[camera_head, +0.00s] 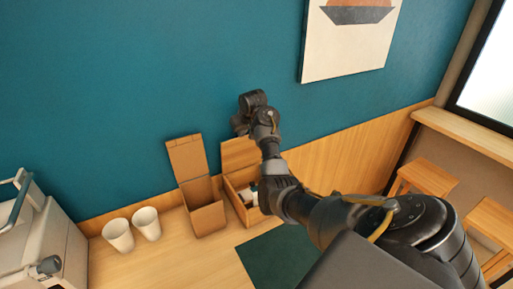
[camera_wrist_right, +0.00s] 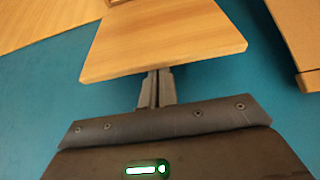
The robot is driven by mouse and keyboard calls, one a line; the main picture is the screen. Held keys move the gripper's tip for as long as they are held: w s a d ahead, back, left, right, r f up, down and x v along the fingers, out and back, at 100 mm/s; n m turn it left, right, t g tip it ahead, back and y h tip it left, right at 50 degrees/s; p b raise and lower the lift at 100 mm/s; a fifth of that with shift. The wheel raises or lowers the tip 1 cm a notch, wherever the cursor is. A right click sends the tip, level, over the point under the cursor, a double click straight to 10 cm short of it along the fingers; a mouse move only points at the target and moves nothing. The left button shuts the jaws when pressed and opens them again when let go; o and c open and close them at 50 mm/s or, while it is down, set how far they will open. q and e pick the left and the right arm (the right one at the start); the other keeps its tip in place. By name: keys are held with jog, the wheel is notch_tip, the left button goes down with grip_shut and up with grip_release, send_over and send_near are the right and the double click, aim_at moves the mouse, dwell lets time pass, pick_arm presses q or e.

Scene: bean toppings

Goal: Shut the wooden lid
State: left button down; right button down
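The wooden lid (camera_head: 240,154) stands raised at the back of the wooden box (camera_head: 238,203), close to the teal wall. In the right wrist view the lid (camera_wrist_right: 165,40) fills the upper middle. My right gripper (camera_head: 239,126) is at the lid's top edge, by the wall. In the right wrist view its fingers (camera_wrist_right: 157,88) are close together and look shut, with the tips hidden behind the lid's edge. I cannot see anything between them. My right arm covers part of the box. My left gripper is not in view.
A brown box (camera_head: 207,219) with its own raised lid (camera_head: 187,156) stands just left of the wooden box. Two white cups (camera_head: 119,235) and a grey machine (camera_head: 40,235) are further left. A dark green mat (camera_head: 275,258) lies in front.

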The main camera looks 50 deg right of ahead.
jog(key=shift+s+a+f+p, duration=0.35)
jog(key=shift+s+f, duration=0.1)
jog(key=shift+s, duration=0.2)
jog(key=shift+s+a+f+p, duration=0.25)
jog(key=shift+s+f+p, duration=0.15)
jog(key=shift+s, duration=0.25)
jog(key=s+a+f, duration=0.2)
jog(key=s, duration=0.5)
jog(key=shift+s+f, duration=0.15)
jog(key=shift+f, duration=0.1)
jog(key=shift+r, duration=0.1)
